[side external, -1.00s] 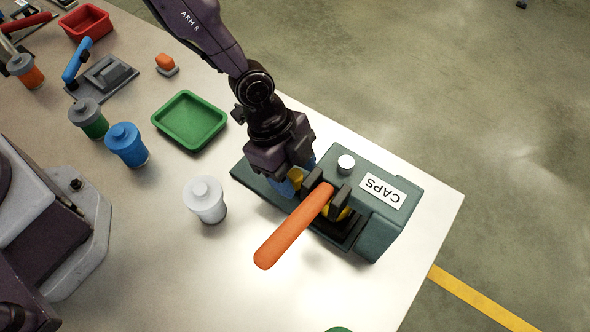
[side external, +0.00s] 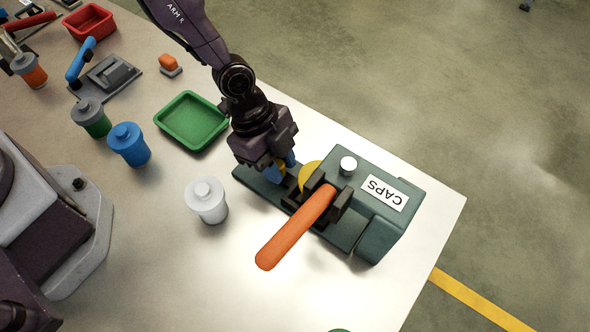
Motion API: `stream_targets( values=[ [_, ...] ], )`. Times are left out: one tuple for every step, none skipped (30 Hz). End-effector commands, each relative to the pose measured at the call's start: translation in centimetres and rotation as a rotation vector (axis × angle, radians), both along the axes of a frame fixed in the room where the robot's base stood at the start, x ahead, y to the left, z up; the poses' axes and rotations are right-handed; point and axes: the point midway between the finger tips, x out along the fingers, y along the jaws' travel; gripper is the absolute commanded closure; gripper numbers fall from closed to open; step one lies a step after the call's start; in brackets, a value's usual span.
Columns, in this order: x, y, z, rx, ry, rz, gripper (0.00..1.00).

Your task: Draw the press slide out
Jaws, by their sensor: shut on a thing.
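The press is a dark green machine (side external: 392,222) with a "CAPS" label at the table's right end. Its long orange lever (side external: 292,232) points down-left over the table. A flat base rail (side external: 252,180) extends up-left from it. The slide carries a yellow round piece (side external: 312,172), now up-left of the dark lever bracket and partly hidden by it. My gripper (side external: 281,168) is over the rail, its blue fingertips shut on a small yellow grip at the slide's outer end. The grip is mostly hidden by the fingers.
A green tray (side external: 161,121) lies left of my arm. A white-lidded jar (side external: 208,207) stands below-left of the rail. Blue (side external: 130,146) and green (side external: 92,122) jars stand farther left. The table right of the press ends at an open edge.

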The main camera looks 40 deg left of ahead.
Motion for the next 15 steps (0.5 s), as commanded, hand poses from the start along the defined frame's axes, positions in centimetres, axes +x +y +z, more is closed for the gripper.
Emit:
stream_targets(
  values=[
    [0.2,1.8,0.0,0.002,0.001,0.010,1.00],
    [0.2,2.6,0.0,0.002,0.002,0.012,1.00],
    [0.2,3.6,0.0,0.002,0.001,0.012,1.00],
    [0.2,4.4,0.0,0.002,0.001,0.012,1.00],
    [0.2,5.1,0.0,0.002,0.000,0.011,1.00],
    [0.2,6.0,0.0,0.002,0.001,0.012,1.00],
    [0.2,6.7,0.0,0.002,0.001,0.012,1.00],
    [0.2,7.2,0.0,0.001,-0.001,0.011,1.00],
    [0.2,7.9,0.0,0.001,-0.002,0.009,1.00],
    [0.2,8.3,0.0,0.001,-0.001,0.008,1.00],
    [0.2,8.7,0.0,0.001,-0.001,0.009,1.00],
    [0.1,9.1,0.0,0.001,-0.002,0.008,1.00],
    [0.1,9.3,0.0,0.001,-0.002,0.007,1.00],
    [0.1,9.5,0.0,0.001,-0.003,0.007,1.00],
    [0.1,9.6,0.0,0.001,-0.003,0.006,1.00]
  ],
)
